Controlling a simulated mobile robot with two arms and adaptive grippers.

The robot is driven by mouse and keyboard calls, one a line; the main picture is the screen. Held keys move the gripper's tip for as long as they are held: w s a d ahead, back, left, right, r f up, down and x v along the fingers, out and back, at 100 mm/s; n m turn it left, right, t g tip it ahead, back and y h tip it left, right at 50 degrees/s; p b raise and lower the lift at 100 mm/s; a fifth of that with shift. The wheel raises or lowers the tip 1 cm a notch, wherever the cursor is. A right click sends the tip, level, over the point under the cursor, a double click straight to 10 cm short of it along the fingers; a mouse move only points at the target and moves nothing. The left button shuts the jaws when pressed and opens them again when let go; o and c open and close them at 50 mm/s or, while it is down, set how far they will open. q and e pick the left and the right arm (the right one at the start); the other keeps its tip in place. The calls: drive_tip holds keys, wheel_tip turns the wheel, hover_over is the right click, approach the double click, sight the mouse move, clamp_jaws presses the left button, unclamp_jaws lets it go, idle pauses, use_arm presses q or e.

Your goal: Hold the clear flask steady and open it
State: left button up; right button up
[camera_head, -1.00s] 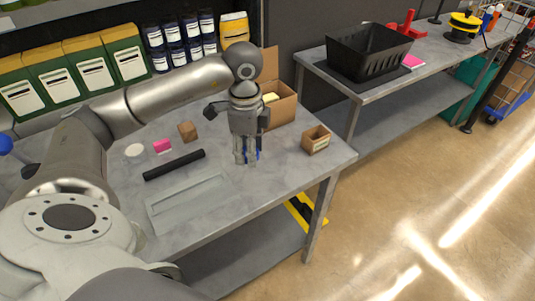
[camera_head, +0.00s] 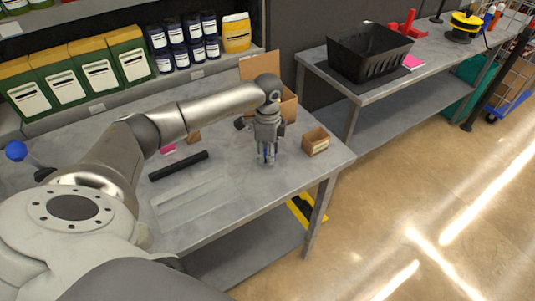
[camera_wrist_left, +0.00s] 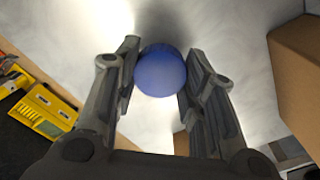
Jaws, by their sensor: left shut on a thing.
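My left gripper (camera_head: 267,161) points straight down at the right part of the grey table. Its fingers are closed around the clear flask, whose blue round top (camera_wrist_left: 160,72) shows between both fingers in the left wrist view. In the head view only a little blue (camera_head: 265,154) shows between the fingers. The flask stands upright, low at the table top; its clear body is mostly hidden by the fingers. My right gripper is in neither view.
A small open cardboard box (camera_head: 316,142) stands just right of the gripper. A larger open carton (camera_head: 288,106) is behind it. A black bar (camera_head: 179,166) and a flat grey plate (camera_head: 192,203) lie to the left. The table's front right is clear.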

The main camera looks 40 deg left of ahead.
use_arm(q)
drive_tip(key=shift+f, duration=0.9)
drive_tip(key=o, duration=1.1)
drive_tip(key=shift+f, duration=0.15)
drive_tip(key=shift+r, duration=0.4)
wheel_tip(320, 180, up, 12)
drive_tip(key=shift+f+b, duration=0.15)
drive_tip(key=shift+b, duration=1.05)
